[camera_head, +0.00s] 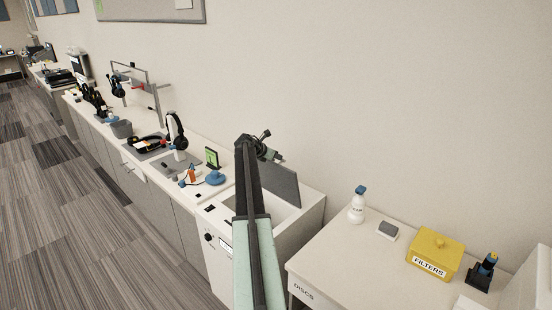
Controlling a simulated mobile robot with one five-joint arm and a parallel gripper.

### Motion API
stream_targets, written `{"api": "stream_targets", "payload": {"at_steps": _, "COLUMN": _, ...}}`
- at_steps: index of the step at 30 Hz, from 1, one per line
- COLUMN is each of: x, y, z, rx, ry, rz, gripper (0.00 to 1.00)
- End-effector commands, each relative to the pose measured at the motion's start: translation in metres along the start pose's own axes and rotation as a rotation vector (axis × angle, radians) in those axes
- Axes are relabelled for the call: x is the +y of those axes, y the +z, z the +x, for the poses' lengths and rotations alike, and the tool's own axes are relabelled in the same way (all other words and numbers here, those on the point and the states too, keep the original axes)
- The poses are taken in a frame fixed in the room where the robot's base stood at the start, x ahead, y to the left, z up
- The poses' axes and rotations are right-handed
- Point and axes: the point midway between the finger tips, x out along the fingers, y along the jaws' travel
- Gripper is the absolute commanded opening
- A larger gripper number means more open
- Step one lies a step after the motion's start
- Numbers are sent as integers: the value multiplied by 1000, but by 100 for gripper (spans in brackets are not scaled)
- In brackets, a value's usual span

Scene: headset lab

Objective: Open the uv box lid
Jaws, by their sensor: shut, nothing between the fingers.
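A white box-like cabinet (314,212) with a dial and a small display on its front stands at the middle of the counter row; I take it to be the uv box. Its grey lid (284,184) is raised and stands tilted up at the back, with the pale inside showing below it. My arm crosses in front and hides the left part of the box and lid. My gripper (280,159) is shut and empty, just above the lid's top edge; I cannot tell whether it touches.
Right of the box, a white table holds a spray bottle (357,206), a small grey block (387,231), a yellow FILTERS box (434,254) and a dark blue-topped device (484,271). The left counter holds headsets (176,131) and a blue disc (215,178). Carpet floor at left is clear.

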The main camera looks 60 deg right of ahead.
Motion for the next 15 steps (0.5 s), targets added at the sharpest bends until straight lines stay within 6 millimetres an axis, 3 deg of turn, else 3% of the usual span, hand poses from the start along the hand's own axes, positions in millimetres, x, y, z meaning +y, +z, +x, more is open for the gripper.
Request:
{"api": "stream_targets", "payload": {"at_steps": 8, "x": 5, "y": 5, "z": -15, "rx": 0, "ry": 7, "rz": -3, "gripper": 0}}
{"api": "stream_targets", "payload": {"at_steps": 15, "x": 4, "y": 30, "z": -55, "rx": 0, "ry": 7, "rz": -3, "gripper": 0}}
